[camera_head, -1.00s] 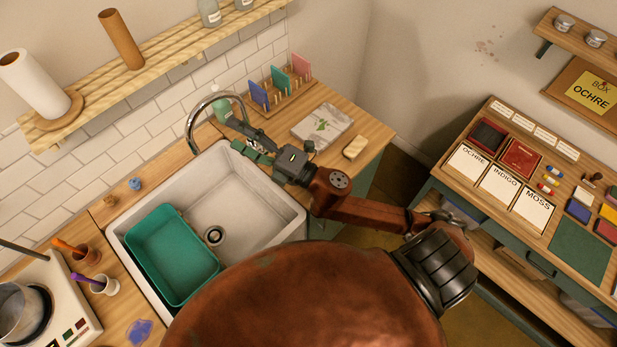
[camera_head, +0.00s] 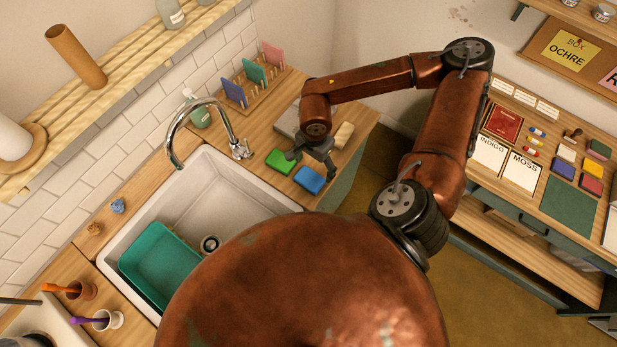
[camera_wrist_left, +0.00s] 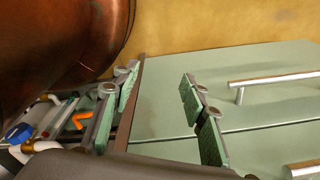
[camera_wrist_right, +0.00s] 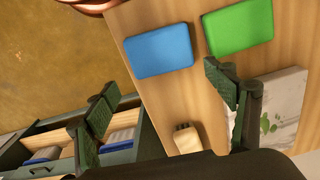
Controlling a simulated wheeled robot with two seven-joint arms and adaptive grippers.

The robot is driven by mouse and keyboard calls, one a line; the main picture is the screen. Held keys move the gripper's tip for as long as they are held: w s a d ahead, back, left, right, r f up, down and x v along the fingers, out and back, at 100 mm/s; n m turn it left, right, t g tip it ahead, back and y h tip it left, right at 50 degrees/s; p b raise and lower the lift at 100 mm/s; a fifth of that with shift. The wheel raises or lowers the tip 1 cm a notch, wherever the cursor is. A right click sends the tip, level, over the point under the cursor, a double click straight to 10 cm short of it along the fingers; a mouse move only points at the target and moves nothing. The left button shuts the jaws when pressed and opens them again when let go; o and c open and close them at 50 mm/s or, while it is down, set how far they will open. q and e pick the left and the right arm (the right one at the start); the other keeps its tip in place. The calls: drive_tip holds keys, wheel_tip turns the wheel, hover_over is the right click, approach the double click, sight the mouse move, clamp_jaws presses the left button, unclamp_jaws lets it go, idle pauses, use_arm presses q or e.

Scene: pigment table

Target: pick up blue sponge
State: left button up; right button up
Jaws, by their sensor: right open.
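The blue sponge (camera_head: 308,180) lies flat on the wooden counter to the right of the sink, near the counter's front edge. It also shows in the right wrist view (camera_wrist_right: 159,51), near the top middle. A green sponge (camera_head: 280,162) lies beside it, a small gap apart. My right gripper (camera_head: 310,162) is open and empty above the counter by the two sponges. In the right wrist view its fingers (camera_wrist_right: 162,90) are spread wide, with the blue sponge ahead between them. My left gripper (camera_wrist_left: 158,100) shows only in its own wrist view, open and empty before green cabinet fronts.
The sink (camera_head: 250,190) with a teal basin (camera_head: 160,262) is left of the sponges. A rack (camera_head: 250,92) with coloured panels stands at the back.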

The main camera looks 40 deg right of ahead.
sight(313, 175)
drive_tip(key=f, duration=0.3)
drive_tip(key=f+p, duration=0.1)
drive_tip(key=f, duration=0.2)
drive_tip(key=shift+w+a+f, duration=0.1)
drive_tip(key=shift+w+f, duration=0.1)
drive_tip(key=shift+c, duration=0.7)
drive_tip(key=c, duration=0.4)
